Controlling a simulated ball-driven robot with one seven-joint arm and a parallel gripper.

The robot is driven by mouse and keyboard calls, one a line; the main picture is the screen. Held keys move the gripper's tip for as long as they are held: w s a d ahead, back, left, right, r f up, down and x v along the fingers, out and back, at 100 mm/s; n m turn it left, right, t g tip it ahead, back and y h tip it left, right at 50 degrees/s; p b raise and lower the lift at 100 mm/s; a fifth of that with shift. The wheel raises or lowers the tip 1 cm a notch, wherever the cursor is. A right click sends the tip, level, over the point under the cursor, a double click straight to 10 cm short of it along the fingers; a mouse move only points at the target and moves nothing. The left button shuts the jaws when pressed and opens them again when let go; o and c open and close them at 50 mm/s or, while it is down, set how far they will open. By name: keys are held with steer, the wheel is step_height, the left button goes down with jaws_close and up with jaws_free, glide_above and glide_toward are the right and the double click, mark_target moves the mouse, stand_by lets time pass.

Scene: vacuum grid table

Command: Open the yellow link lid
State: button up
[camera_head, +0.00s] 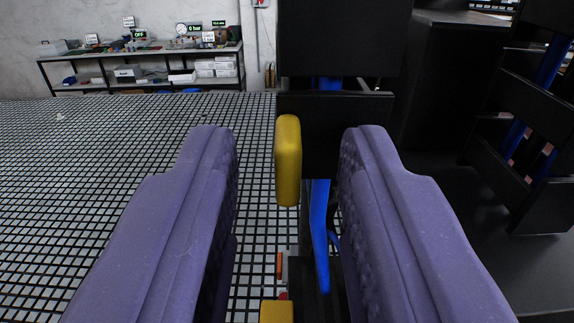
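A yellow link lid (288,160) shows between the fingers of my gripper (288,145) in the head camera view. It is a narrow upright yellow piece with a rounded top, in front of a black block. My two purple padded fingers stand wide apart, one on each side of it, with gaps on both sides. I cannot tell how far the lid is in depth from the fingertips. A second yellow piece (277,312) shows at the bottom edge, mostly cut off.
Black panels with a blue bar (319,235) stand behind and right of the lid. More black parts (545,150) with blue bars are at the right. The grid table (90,150) is open at the left. A shelf (140,65) with boxes stands at the far wall.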

mark_target(302, 167)
jaws_close()
steer(key=shift+d+r+p, duration=0.1)
steer(key=shift+p, duration=0.45)
